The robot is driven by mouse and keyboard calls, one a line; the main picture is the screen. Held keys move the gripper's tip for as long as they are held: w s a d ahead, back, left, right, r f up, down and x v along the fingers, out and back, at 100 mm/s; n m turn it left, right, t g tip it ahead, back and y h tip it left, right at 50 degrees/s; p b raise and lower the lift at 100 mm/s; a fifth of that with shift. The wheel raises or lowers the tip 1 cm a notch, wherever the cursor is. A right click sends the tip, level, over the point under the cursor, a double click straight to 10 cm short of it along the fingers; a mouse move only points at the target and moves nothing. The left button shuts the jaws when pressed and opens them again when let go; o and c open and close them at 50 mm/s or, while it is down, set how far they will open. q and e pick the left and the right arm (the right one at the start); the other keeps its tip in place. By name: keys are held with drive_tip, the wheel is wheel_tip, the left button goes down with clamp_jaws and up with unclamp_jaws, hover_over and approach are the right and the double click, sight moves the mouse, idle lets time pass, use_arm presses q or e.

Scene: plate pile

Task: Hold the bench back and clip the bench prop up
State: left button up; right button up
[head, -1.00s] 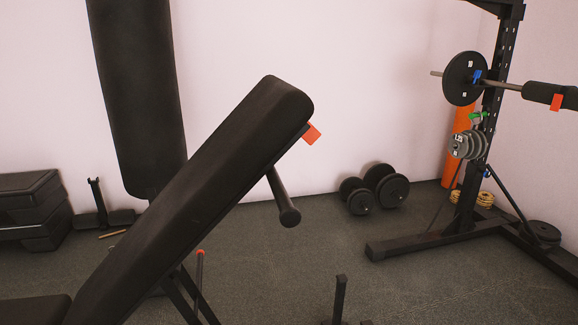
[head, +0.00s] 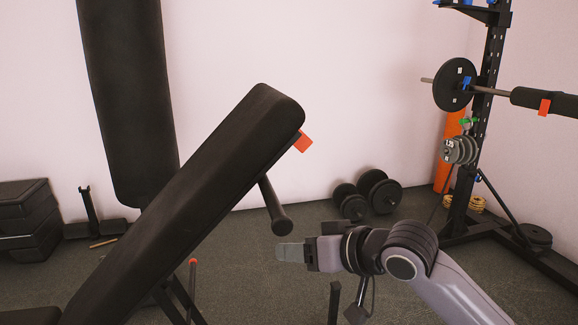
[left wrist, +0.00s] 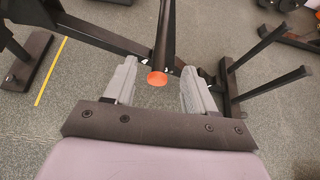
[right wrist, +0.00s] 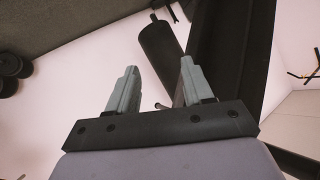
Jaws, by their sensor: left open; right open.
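The bench back (head: 195,190) is a long black pad, tilted up to the right, with an orange tab (head: 303,141) at its top and a black bar (head: 276,208) sticking out underneath. My right gripper (head: 290,252) is open and empty below that bar, apart from the pad. In the right wrist view, a long dark panel, likely the pad's underside (right wrist: 232,45), runs beside the fingers. The bench prop (head: 193,278), a dark rod with an orange tip, stands low under the pad. In the left wrist view its tip (left wrist: 157,78) lies between the open fingers of my left gripper (left wrist: 155,85), not gripped.
Dumbbells (head: 368,193) lie near the wall. A rack (head: 475,130) with a loaded bar is at right, and black boxes (head: 28,220) are at left. Open floor lies between bench and rack.

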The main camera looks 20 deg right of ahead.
wheel_tip(320, 180, up, 7)
drive_tip(key=w+d, duration=0.2)
wheel_tip(320, 180, up, 10)
drive_tip(key=m+g+h, duration=0.1)
drive_tip(key=g+h, duration=0.1)
hover_over(276, 205)
drive_tip(key=w+d, duration=0.1)
drive_tip(key=d, duration=0.2)
drive_tip(key=s+a+r+m+h, duration=0.1)
drive_tip(key=s+a+r+h, duration=0.3)
drive_tip(key=s, duration=0.4)
drive_tip(key=shift+g+h, duration=0.4)
drive_tip(key=shift+h, duration=0.3)
drive_tip(key=shift+d+x, duration=0.15)
drive_tip(key=shift+x, duration=1.9)
drive_tip(key=shift+d+x, duration=0.2)
drive_tip(key=shift+x, duration=1.9)
drive_tip(key=shift+d+x, duration=0.15)
drive_tip(key=shift+x, duration=1.9)
drive_tip(key=shift+r, duration=0.1)
clamp_jaws()
